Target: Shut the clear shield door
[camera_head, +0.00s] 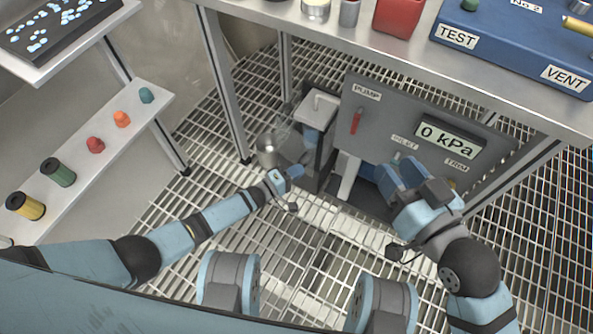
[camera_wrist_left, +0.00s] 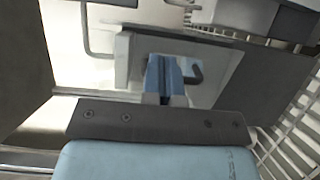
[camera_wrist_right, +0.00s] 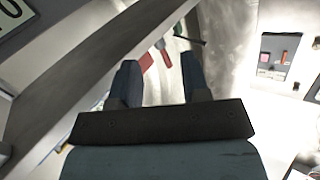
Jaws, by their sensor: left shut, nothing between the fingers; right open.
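The clear shield door (camera_head: 287,140) looks like a faint see-through panel at the left of the grey pump unit (camera_head: 318,112), below the bench. Its exact edges and how far it stands open are hard to tell. My left gripper (camera_head: 297,171) is shut and empty, low in front of the panel. In the left wrist view its closed fingers (camera_wrist_left: 165,66) lie in front of a pale, framed panel (camera_wrist_left: 205,62), beside a dark hooked handle; contact cannot be told. My right gripper (camera_head: 396,165) is in front of the grey control panel (camera_head: 375,122); its fingers are apart and empty in the right wrist view (camera_wrist_right: 160,75).
The steel bench (camera_head: 400,50) runs above, with a blue test box (camera_head: 510,45) and red container (camera_head: 398,17). A shelf (camera_head: 110,125) with several coloured knobs and spools stands left. The control panel carries a red lever (camera_head: 356,121) and kPa display (camera_head: 450,138). Grating floor is open.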

